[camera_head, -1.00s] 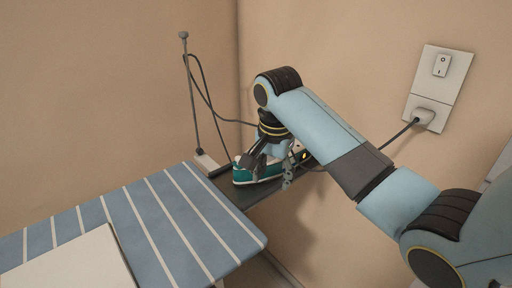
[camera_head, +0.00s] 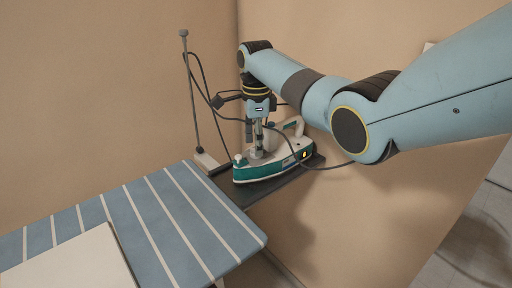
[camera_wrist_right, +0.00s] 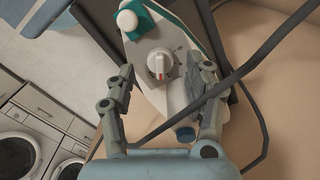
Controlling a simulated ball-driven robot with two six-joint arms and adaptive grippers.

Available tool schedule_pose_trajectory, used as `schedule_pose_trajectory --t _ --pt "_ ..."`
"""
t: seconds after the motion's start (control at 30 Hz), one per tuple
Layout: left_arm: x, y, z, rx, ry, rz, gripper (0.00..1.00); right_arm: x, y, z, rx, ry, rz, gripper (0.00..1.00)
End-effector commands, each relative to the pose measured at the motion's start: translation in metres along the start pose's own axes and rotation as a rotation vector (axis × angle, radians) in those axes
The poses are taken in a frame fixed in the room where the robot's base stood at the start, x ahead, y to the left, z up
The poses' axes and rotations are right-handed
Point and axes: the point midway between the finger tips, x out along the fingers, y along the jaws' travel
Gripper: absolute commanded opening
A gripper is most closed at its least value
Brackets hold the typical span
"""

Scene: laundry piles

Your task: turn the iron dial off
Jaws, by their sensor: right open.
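The white and teal iron (camera_head: 270,172) rests on the dark shelf plate (camera_head: 240,193) at the end of the ironing board. An orange light shows at its rear. Its white round dial (camera_wrist_right: 160,63), with a red mark, shows in the right wrist view. My right gripper (camera_head: 257,150) points down over the top of the iron. In the right wrist view its open fingers (camera_wrist_right: 159,68) stand on both sides of the dial, with gaps visible between them and it. In the head view the dial is hidden or too small to tell. My left gripper is out of view.
The striped blue ironing board (camera_head: 190,220) fills the lower left. A thin cord post (camera_head: 190,95) stands behind the iron, with a dark cord looping near my right arm. Walls (camera_head: 120,90) close in behind. Washing machines (camera_wrist_right: 20,150) show in the wrist view.

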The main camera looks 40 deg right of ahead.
Motion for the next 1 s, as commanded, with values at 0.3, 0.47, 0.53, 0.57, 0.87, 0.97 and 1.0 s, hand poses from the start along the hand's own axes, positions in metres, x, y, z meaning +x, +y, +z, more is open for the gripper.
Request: schedule_pose_trajectory --t 0.3,0.47,0.53,0.57,0.87,0.97,1.0 --pt "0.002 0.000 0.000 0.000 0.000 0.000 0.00 0.019 0.000 0.000 -0.002 -0.001 -0.001 0.53" --pt "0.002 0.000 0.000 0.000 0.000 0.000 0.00 0.019 0.000 0.000 -0.002 -0.001 -0.001 0.53" --pt "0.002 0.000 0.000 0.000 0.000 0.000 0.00 0.019 0.000 0.000 -0.002 -0.001 -0.001 0.45" --pt "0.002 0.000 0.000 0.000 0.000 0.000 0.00 0.019 0.000 0.000 -0.002 -0.001 -0.001 0.41" --pt "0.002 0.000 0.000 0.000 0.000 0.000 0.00 0.019 0.000 0.000 -0.002 -0.001 -0.002 0.02" --pt "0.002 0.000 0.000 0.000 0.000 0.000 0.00 0.019 0.000 0.000 -0.002 -0.001 -0.002 0.00" --pt "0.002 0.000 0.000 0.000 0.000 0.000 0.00 0.019 0.000 0.000 -0.004 -0.001 -0.002 0.00"
